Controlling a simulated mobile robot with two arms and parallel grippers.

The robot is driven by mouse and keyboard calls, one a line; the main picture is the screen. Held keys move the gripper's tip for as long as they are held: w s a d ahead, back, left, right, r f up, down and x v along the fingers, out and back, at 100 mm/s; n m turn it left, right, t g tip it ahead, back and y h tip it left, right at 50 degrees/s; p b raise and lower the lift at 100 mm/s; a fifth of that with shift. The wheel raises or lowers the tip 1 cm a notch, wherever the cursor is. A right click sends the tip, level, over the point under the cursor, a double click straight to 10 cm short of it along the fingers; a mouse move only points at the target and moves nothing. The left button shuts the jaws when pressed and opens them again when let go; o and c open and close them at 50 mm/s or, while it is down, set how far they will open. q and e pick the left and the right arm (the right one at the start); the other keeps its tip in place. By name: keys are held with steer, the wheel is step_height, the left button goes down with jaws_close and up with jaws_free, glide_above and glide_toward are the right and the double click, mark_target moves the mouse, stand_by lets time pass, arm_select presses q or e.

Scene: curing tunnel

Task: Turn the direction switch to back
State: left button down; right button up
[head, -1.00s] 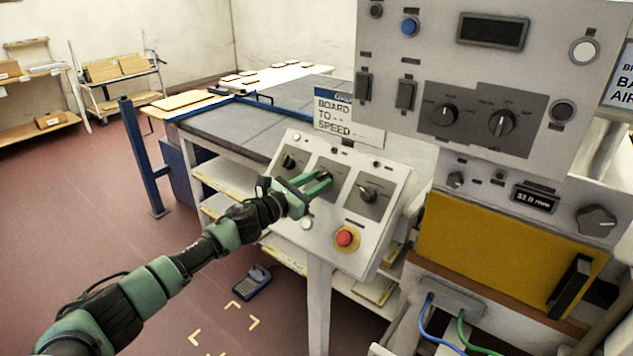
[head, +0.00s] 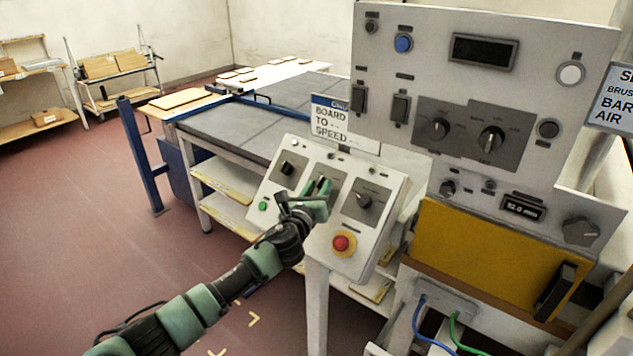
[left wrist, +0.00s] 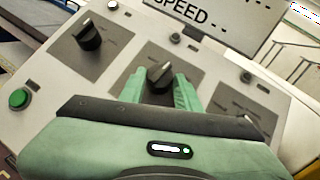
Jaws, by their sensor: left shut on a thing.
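A sloped white control panel (head: 318,255) carries three black rotary knobs on grey plates. My left gripper (head: 318,187) is at the middle knob (left wrist: 159,74), with its green fingers shut on either side of it. In the left wrist view the knob's pale pointer edge tilts up and slightly right. The left knob (head: 287,168) and right knob (head: 363,201) are free. The plate lettering is too small to read, so I cannot tell from it which knob is the direction switch. My right gripper is not in view.
A red stop button (head: 342,243) on a yellow ring and a green button (head: 263,205) sit low on the same panel. A taller panel (head: 440,75) with more knobs stands behind right. A sign (head: 330,120) stands just above the knobs.

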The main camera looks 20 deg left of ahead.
arm_select(q)
steer(key=n+g+y+p, duration=0.1)
steer(key=n, duration=0.1)
steer(key=n+y+p, duration=0.1)
steer(key=n+y, duration=0.1)
steer(key=d+n+g+y+p, duration=0.1)
steer(key=n+y, duration=0.1)
steer(key=n, duration=0.1)
steer(key=shift+w+r+g, duration=0.1)
steer(key=shift+r+g, duration=0.2)
steer(key=shift+r, duration=0.1)
steer(key=n+g+y+p, duration=0.1)
steer(key=n, duration=0.1)
steer(key=shift+w+d+n+g, duration=0.1)
steer(key=shift+n+g, duration=0.2)
steer(key=shift+n, duration=0.1)
steer(key=shift+w+r+n+g+y+p, duration=0.1)
steer(key=shift+n+g+y+p, duration=0.45)
steer(key=shift+n+g, duration=0.6)
steer(key=shift+n, duration=0.35)
steer(key=c, duration=1)
jaws_free()
steer(key=shift+d, duration=0.1)
steer(key=b+v, duration=0.1)
steer(key=v, duration=0.6)
steer(key=shift+s+d+r, duration=0.15)
steer(key=shift+s, duration=0.1)
